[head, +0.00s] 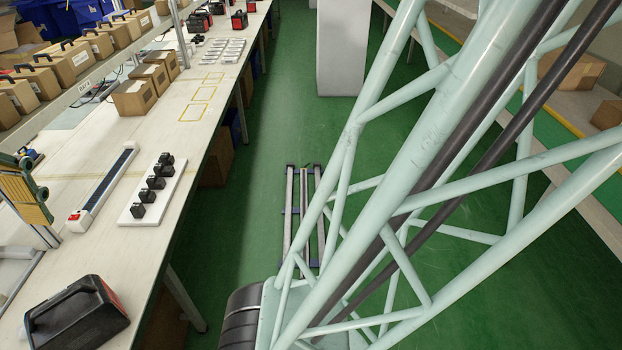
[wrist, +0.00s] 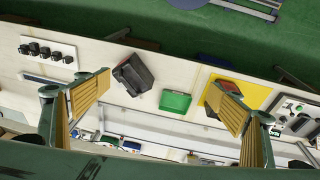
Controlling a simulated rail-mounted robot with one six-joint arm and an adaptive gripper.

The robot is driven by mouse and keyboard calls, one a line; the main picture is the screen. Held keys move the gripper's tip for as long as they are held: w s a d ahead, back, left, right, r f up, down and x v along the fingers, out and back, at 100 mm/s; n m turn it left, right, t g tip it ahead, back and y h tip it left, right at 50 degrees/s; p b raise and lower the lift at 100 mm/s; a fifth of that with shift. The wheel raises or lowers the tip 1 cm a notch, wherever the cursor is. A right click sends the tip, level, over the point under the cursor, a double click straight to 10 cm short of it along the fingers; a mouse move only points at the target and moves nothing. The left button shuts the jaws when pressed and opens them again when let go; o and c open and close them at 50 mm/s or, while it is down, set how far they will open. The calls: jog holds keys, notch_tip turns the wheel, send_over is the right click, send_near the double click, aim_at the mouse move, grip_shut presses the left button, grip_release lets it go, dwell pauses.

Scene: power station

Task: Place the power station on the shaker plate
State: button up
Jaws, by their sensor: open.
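The power station (head: 78,314), a black box with a handle and red end, sits on the workbench at the lower left of the head view. In the wrist view it (wrist: 133,75) appears between the fingers in the picture, left of a green tray. My gripper (wrist: 158,102) is open and empty, its yellow-padded fingers wide apart. Part of it shows at the left edge of the head view (head: 25,195). In the wrist view a yellow plate (wrist: 255,96) lies to the right, partly behind a finger, with a dark red item on it. I cannot tell whether it is the shaker plate.
A white board (head: 160,192) with several small black parts and a long white strip (head: 103,182) lie on the bench. The green tray (wrist: 175,103) is beside the power station. A shelf of cardboard boxes (head: 75,55) runs above the bench's far side. Green floor is open alongside.

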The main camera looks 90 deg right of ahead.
jog(key=s+a+m+t, duration=0.1)
jog(key=s+a, duration=0.1)
jog(key=s, duration=0.4)
jog(key=shift+s+r+y, duration=0.15)
jog(key=shift+s+y, duration=0.15)
jog(key=shift+s, duration=0.05)
jog(key=shift+o, duration=0.5)
